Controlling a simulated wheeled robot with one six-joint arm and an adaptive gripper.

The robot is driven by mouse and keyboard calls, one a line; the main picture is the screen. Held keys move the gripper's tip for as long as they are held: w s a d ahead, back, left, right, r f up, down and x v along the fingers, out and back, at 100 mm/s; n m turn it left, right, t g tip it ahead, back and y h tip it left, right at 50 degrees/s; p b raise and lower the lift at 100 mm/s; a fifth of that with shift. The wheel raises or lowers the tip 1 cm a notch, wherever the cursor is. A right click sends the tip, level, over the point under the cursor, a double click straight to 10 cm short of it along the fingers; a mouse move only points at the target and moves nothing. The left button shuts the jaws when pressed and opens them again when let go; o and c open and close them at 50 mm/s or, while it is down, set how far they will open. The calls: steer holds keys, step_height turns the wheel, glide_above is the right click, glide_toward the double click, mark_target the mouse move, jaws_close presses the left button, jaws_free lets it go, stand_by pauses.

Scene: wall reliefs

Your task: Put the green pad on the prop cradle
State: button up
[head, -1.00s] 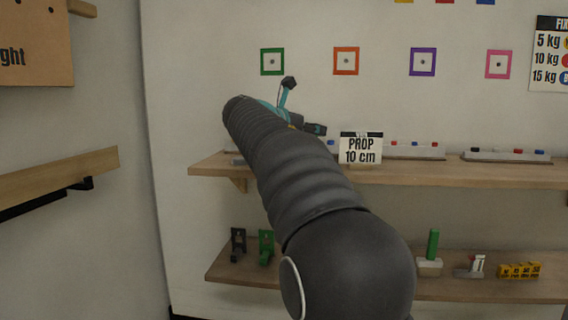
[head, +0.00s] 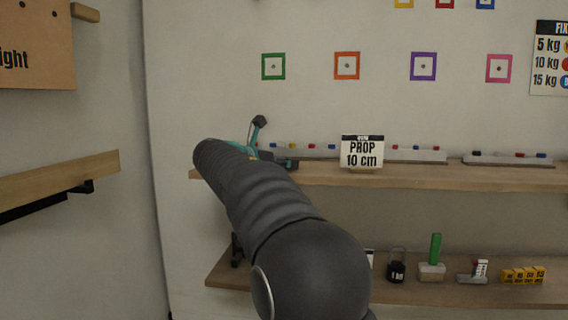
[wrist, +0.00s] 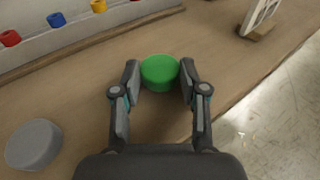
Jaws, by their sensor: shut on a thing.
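The green pad (wrist: 160,68), a short round disc, is between the fingertips of my gripper (wrist: 160,80) in the wrist view. The gripper is shut on its sides. The pad is at or just above the upper shelf top; I cannot tell whether it touches. In the head view my gripper (head: 280,160) is small at the shelf's left end, and the pad is hidden. On the lower shelf a green upright bar (head: 435,247) stands in a pale base (head: 431,271). I cannot tell for sure whether this is the prop cradle.
A grey disc (wrist: 34,145) lies left of the pad on the upper shelf (head: 430,175). A rail with coloured pegs (wrist: 60,38) runs behind. The "PROP 10 cm" sign (head: 361,151) stands to the right. A black padlock-shaped weight (head: 396,270) is on the lower shelf.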

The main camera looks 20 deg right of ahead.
steer(key=shift+f, duration=0.25)
steer(key=o, duration=0.7)
steer(key=shift+f+b, duration=0.15)
steer(key=shift+b, duration=0.45)
steer(key=v, duration=0.9)
steer(key=p+v, duration=0.1)
steer(key=v, duration=0.4)
steer(key=shift+s+d+r, duration=0.25)
steer(key=shift+s+r, duration=0.1)
